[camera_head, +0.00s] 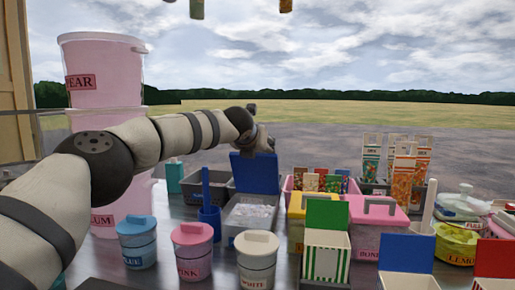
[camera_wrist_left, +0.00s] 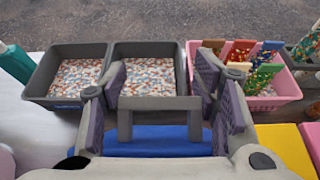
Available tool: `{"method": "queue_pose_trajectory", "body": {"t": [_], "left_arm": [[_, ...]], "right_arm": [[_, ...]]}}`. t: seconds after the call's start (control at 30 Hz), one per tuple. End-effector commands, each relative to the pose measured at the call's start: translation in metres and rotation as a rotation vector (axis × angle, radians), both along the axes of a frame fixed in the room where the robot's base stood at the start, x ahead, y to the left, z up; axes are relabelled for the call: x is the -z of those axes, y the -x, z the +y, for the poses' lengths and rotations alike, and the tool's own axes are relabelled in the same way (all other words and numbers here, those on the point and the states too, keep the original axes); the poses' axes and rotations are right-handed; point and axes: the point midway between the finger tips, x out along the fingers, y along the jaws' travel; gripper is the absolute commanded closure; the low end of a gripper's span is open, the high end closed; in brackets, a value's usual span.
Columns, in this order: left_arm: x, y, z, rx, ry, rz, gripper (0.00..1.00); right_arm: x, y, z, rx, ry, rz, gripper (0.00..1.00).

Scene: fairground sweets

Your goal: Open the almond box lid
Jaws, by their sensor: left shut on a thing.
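The box with the blue lid (camera_head: 254,173), which I take to be the almond box (camera_head: 230,230), stands mid-counter in the head view. Its lid stands up steeply at the back, and pale contents show in the open box. My left gripper (camera_head: 265,146) is at the top of the raised lid. In the left wrist view, the gripper's fingers (camera_wrist_left: 166,85) are on either side of the lid's grey handle (camera_wrist_left: 160,104) and shut on it, with the blue lid (camera_wrist_left: 150,141) below. Any name on the box is unreadable. My right gripper is not in view.
Two grey trays (camera_wrist_left: 38,85) of speckled sweets and a pink tray (camera_wrist_left: 286,101) of packets lie behind the lid. A blue cup (camera_head: 209,222) with a tall handle stands close left of the box. A yellow box (camera_head: 297,207) and a pink box (camera_head: 377,232) crowd its right.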

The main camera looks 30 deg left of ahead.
Motion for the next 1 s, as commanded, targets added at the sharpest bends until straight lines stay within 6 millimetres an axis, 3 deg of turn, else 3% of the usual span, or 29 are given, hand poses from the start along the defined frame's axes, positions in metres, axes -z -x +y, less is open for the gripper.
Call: {"method": "queue_pose_trajectory", "body": {"t": [0.03,0.27,0.3,0.4,0.77,1.0], "left_arm": [[0.022,-0.001,0.0,-0.002,-0.002,0.035,0.95],[0.022,-0.001,0.0,-0.002,-0.002,0.035,0.95],[0.022,-0.001,0.0,-0.002,-0.002,0.035,0.41],[0.022,-0.001,-0.001,-0.001,-0.002,0.033,0.23],[0.009,0.002,-0.001,0.001,-0.002,0.018,0.23],[-0.009,0.038,-0.01,0.003,0.0,0.017,0.23]], "right_arm": [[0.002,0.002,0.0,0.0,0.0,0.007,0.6],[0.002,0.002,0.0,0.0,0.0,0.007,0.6],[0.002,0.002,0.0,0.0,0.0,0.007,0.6],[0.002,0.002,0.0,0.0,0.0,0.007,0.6],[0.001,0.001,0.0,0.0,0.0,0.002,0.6],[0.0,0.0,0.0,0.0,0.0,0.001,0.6]]}}
